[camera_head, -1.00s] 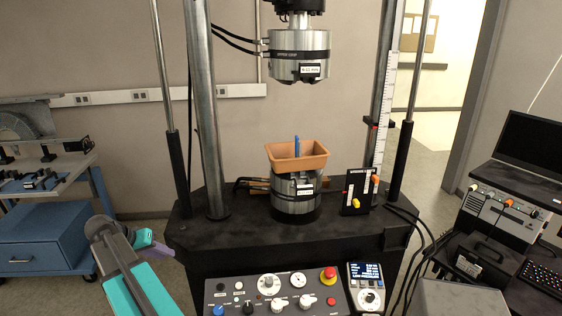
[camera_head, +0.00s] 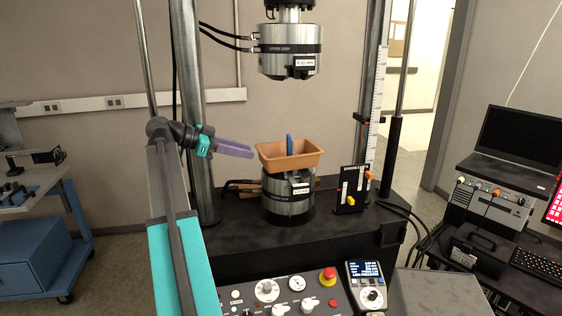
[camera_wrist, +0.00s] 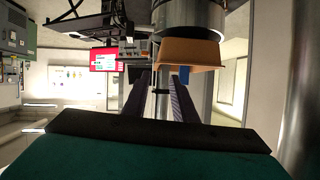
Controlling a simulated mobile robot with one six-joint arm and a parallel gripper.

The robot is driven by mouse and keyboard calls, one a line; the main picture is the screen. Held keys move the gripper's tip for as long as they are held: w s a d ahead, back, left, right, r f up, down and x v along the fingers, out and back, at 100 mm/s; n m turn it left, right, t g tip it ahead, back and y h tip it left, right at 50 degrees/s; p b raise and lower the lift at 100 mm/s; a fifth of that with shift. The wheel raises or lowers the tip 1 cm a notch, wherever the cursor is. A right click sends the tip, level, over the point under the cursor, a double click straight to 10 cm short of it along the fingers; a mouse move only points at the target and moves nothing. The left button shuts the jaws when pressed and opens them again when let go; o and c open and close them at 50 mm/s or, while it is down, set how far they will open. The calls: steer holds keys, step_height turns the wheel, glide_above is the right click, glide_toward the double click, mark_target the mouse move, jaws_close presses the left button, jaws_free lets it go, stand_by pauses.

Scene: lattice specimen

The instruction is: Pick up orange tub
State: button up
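The orange tub (camera_head: 291,161) is a rectangular open tray resting on top of the lower cylindrical grip (camera_head: 288,194) of the testing machine. A blue upright object (camera_head: 289,144) stands in it. My gripper (camera_head: 250,153) reaches in from the left, its purple fingers pointing at the tub's left side, close to it; I cannot tell whether they touch. In the wrist view the tub (camera_wrist: 190,54) appears upside down, ahead of the two fingers (camera_wrist: 158,100), which are spread apart with nothing between them.
The upper grip (camera_head: 290,50) hangs above the tub. A steel column (camera_head: 190,100) stands just behind my wrist. A small black stand with coloured levers (camera_head: 351,190) is right of the lower grip. A control panel (camera_head: 285,296) lies in front, and a laptop (camera_head: 517,136) is at right.

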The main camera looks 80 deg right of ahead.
steer(key=shift+s+r, duration=0.25)
steer(key=shift+s, duration=0.05)
steer(key=shift+d+f, duration=0.1)
steer(key=p, duration=0.2)
glide_toward(282, 158)
steer(key=shift+x, duration=2.45)
steer(key=shift+w+d+f+p, duration=0.1)
steer(key=shift+f+p, duration=0.05)
steer(key=shift+p, duration=0.15)
steer(key=shift+p+x, duration=0.65)
steer(key=shift+x, duration=0.2)
steer(key=shift+p+x, duration=0.7)
steer(key=shift+x, duration=1)
